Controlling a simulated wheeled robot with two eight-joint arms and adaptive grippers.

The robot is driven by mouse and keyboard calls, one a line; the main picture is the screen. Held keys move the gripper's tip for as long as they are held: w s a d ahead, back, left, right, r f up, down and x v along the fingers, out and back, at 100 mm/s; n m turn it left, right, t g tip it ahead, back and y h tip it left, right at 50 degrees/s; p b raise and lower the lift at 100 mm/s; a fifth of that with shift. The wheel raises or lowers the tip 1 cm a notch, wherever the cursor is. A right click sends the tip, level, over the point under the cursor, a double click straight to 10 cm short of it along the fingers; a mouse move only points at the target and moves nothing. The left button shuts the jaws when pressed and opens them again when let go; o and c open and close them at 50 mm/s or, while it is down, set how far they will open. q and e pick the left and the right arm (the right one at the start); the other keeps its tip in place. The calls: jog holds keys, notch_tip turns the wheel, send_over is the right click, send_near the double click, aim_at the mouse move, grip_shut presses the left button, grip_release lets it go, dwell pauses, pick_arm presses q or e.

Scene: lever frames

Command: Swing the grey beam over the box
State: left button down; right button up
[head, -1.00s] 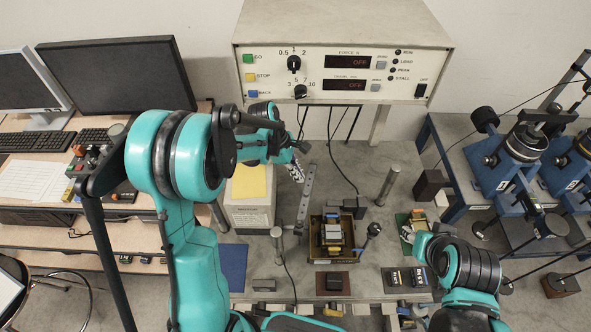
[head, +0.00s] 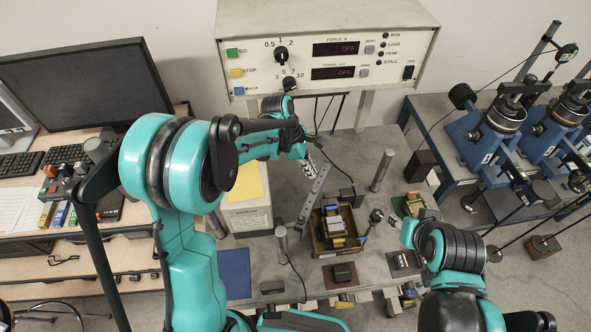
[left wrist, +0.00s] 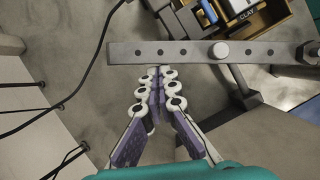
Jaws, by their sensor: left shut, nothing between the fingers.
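The grey beam (head: 315,197) is a flat bar with a row of holes, lying slanted left of the box in the head view. It crosses the top of the left wrist view (left wrist: 180,53), with a round light pin on it. The box (head: 318,243) is an open brown tray holding small blocks; its corner shows at the wrist view's upper right (left wrist: 291,33). My left gripper (head: 309,178) is shut and empty, its fingertips (left wrist: 161,70) at the beam's edge near its far end; contact is unclear. My right gripper (head: 405,232) is at the right, its fingers mostly hidden.
Metal posts stand left of the beam (head: 281,243) and behind the box (head: 382,170). A ball-topped lever (head: 375,217) stands right of the box. A pale block with a yellow pad (head: 246,215) is at the left. The control unit (head: 325,55) hangs above. A cable runs nearby.

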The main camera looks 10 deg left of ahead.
pick_arm(q)
jog(key=s+d+m+g+b, duration=0.2)
jog(key=s+d+m, duration=0.4)
jog(key=d, duration=0.8)
jog(key=shift+s+d+y+b, duration=0.15)
jog(key=shift+s+y+b, duration=0.25)
jog(key=shift+s, duration=0.55)
pick_arm(e)
jog(key=shift+d+f, duration=0.1)
jog(key=shift+f, duration=1.55)
pick_arm(q)
jog(key=w+a+r+p, duration=0.1)
jog(key=w+r+p, duration=0.2)
jog(key=r+p, duration=0.3)
jog(key=v, duration=0.3)
jog(key=shift+d+r, duration=0.25)
jog(key=shift+d, duration=0.05)
pick_arm(e)
notch_tip(320, 180, up, 6)
jog(key=d, duration=0.2)
jog(key=shift+w, duration=0.35)
pick_arm(q)
jog(key=shift+f, duration=0.1)
pick_arm(e)
jog(key=shift+s, duration=0.1)
